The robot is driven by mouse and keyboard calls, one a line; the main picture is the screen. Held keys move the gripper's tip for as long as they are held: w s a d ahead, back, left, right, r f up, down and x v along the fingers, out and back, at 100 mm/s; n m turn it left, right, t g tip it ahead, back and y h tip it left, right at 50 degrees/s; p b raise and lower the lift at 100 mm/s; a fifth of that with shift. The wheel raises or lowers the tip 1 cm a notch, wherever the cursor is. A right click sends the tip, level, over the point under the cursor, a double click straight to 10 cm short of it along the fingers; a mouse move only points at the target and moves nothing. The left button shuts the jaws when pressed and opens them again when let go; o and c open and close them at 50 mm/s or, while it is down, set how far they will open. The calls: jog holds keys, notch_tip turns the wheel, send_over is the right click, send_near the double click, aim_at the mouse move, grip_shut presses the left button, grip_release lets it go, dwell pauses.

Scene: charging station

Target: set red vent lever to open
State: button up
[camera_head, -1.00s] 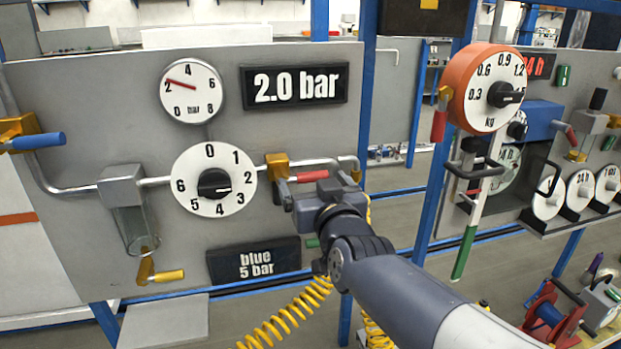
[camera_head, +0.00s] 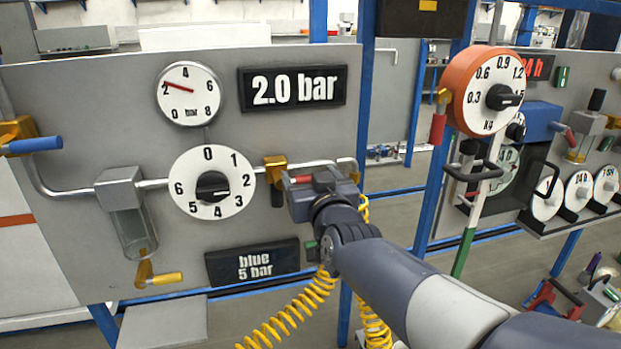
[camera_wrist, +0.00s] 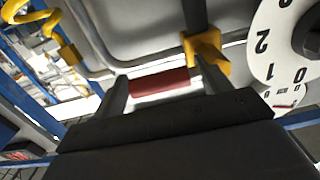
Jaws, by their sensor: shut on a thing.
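The red vent lever (camera_head: 301,180) sits on the pipe at the right of the grey panel, beside a yellow valve piece (camera_head: 274,170). In the head view its red grip lies roughly level and is partly hidden by my gripper (camera_head: 306,188). In the wrist view the red grip (camera_wrist: 160,83) lies between the two dark fingers of my gripper (camera_wrist: 159,74), which is shut on it. The yellow piece (camera_wrist: 208,48) shows just beyond the right finger.
A dial (camera_head: 213,181), a gauge (camera_head: 188,94) and a "2.0 bar" display (camera_head: 293,87) are left of my gripper. A blue-handled lever (camera_head: 35,145) and a yellow-handled lever (camera_head: 165,279) stand farther left. A yellow coiled hose (camera_head: 290,317) hangs below. An orange scale (camera_head: 487,91) stands right.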

jog(key=c, duration=0.7)
jog(key=shift+f, duration=0.1)
jog(key=shift+f+b, duration=0.1)
jog(key=shift+b, duration=0.25)
jog(key=m+b, duration=0.1)
jog(key=f+m+b, duration=0.1)
jog(key=b, duration=0.1)
jog(key=shift+f+m+b, duration=0.25)
jog(key=shift+m+b, duration=0.05)
jog(key=a+f+m+b, duration=0.2)
jog(key=m+b, duration=0.1)
jog(key=m, duration=0.4)
jog(key=s+a+f+m+b, duration=0.1)
jog(key=a+f+m+b, duration=0.1)
jog(key=m, duration=0.6)
jog(key=shift+s+a+b, duration=0.2)
jog(key=shift+a+b, duration=0.35)
jog(key=shift+b, duration=0.2)
jog(key=shift+a+m, duration=0.1)
jog(key=shift+m, duration=0.2)
